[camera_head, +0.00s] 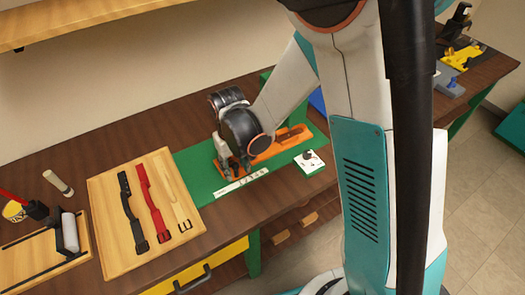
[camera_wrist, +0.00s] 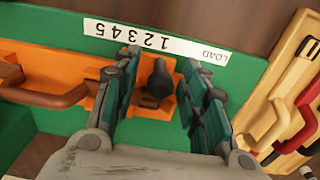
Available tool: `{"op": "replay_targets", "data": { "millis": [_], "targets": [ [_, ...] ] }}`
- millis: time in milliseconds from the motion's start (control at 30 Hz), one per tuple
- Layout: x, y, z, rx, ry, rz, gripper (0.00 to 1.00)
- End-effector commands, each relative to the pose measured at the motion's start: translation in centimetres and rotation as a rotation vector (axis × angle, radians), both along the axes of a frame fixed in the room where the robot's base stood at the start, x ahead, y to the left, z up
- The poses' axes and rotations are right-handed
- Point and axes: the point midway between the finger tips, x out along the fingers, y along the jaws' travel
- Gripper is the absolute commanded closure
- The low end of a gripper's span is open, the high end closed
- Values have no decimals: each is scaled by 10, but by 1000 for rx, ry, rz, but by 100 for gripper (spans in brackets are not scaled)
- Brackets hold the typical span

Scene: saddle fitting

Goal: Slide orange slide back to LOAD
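The orange slide (camera_wrist: 75,68) lies on a green base (camera_wrist: 60,35); it also shows in the head view (camera_head: 292,137). A dark knob (camera_wrist: 158,85) stands on the orange part. A white strip (camera_wrist: 150,38) with digits and LOAD runs alongside, LOAD at its right end in the wrist view. My gripper (camera_wrist: 162,95) is open, with one finger on each side of the knob and visible gaps to it. In the head view my gripper (camera_head: 234,165) is down over the slide's left end and hides part of it. Exact knob-to-mark alignment cannot be told.
A curved brown handle (camera_wrist: 45,95) rises from the orange slide at left in the wrist view. A wooden board (camera_head: 110,220) with straps lies left of the green base. A small white block (camera_head: 309,162) sits at the base's front right.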

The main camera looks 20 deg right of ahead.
Motion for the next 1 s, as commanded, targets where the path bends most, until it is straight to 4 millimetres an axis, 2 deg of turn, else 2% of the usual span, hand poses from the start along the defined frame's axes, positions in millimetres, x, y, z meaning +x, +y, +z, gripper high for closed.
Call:
{"op": "replay_targets", "data": {
  "millis": [167,300,333,567,1000],
  "targets": [
    [0,0,1,0,0,0,60],
    [0,0,1,0,0,0,92],
    [0,0,1,0,0,0,94],
    [0,1,1,0,0,0,94],
    [-4,15,1,0,0,0,94]
  ]
}}
